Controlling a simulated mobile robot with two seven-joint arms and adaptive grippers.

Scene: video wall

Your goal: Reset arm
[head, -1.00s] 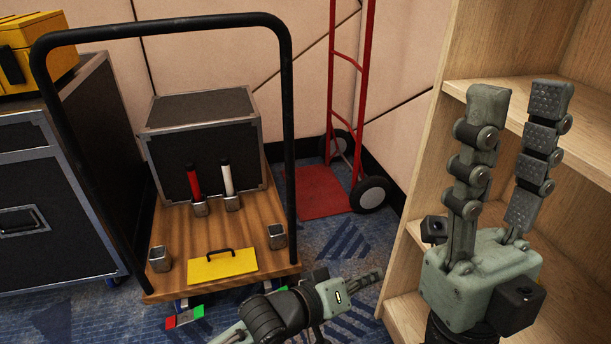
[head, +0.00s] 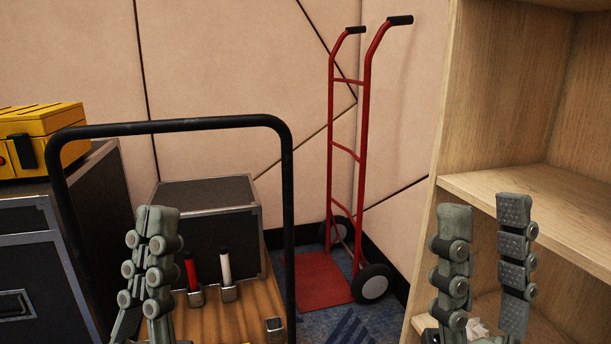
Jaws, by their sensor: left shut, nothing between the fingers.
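My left gripper (head: 153,222) points up at the lower left, in front of the platform cart. Its two fingers are together with nothing between them. My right gripper (head: 484,215) points up at the lower right, in front of the wooden shelf. Its fingers stand apart with nothing between them. The lower parts of both grippers are cut off by the bottom edge of the head view.
The platform cart's black handle (head: 200,123) rises at the left. On its wooden deck are a black case (head: 208,215), a red baton (head: 191,270) and a white baton (head: 226,265). A red hand truck (head: 364,150) stands at the wall. The wooden shelf (head: 520,190) fills the right.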

